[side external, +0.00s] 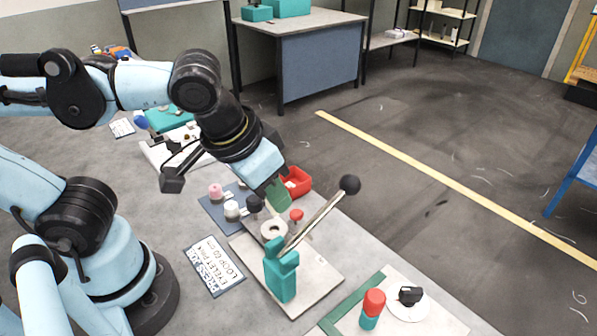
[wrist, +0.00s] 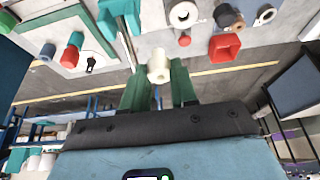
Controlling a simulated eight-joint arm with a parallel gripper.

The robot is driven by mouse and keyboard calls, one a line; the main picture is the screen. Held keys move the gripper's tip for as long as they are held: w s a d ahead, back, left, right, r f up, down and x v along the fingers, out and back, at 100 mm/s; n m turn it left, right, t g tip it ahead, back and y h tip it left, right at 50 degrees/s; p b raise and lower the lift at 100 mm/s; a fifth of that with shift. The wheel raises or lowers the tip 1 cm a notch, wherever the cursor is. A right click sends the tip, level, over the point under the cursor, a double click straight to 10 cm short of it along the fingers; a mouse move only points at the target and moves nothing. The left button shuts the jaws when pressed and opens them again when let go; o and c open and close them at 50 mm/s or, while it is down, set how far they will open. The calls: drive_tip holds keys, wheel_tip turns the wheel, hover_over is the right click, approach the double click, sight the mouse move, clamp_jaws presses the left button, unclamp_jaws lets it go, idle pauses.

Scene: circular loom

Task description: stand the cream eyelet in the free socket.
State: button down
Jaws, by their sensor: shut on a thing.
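My gripper (wrist: 158,82) has green fingers, and they are closed on the cream eyelet (wrist: 158,66), which shows between the fingertips in the wrist view. In the side view my gripper (side external: 278,197) hangs over the press board, and the eyelet is not clearly visible there. Just below the fingertips stands a white ring (side external: 273,231) with a hole on top; it also shows at the top of the wrist view (wrist: 183,14). The eyelet looks apart from this ring. I cannot tell for sure whether the ring's hole is the free socket.
A teal post (side external: 281,271) with a long black-knobbed lever (side external: 317,217) stands close beside the fingers. A red knob (side external: 296,215) and red bin (side external: 297,182) lie behind. A navy mat (side external: 213,208) holds several round pieces. A red-capped bottle (side external: 372,308) stands front right.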

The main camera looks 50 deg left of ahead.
drive_tip(key=w+a+f+n+y, duration=0.1)
drive_tip(key=w+a+n, duration=0.15)
drive_tip(key=a, duration=0.45)
drive_tip(key=w+a+f+n+g+y, duration=0.15)
drive_tip(key=a+n, duration=0.25)
drive_tip(key=a, duration=0.4)
drive_tip(key=w+a+f+n+y, duration=0.1)
drive_tip(key=w+a+f+n, duration=0.15)
drive_tip(key=a, duration=0.45)
drive_tip(key=shift+w+a+f, duration=0.1)
drive_tip(key=shift+w+f, duration=0.1)
drive_tip(key=shift+f, duration=1.15)
drive_tip(key=shift+w+a+f, duration=0.1)
drive_tip(key=shift+w+f, duration=0.05)
drive_tip(key=shift+f, duration=1.2)
drive_tip(key=shift+f, duration=0.4)
drive_tip(key=shift+f, duration=0.35)
drive_tip(key=shift+f, duration=0.65)
drive_tip(key=c, duration=0.8)
unclamp_jaws()
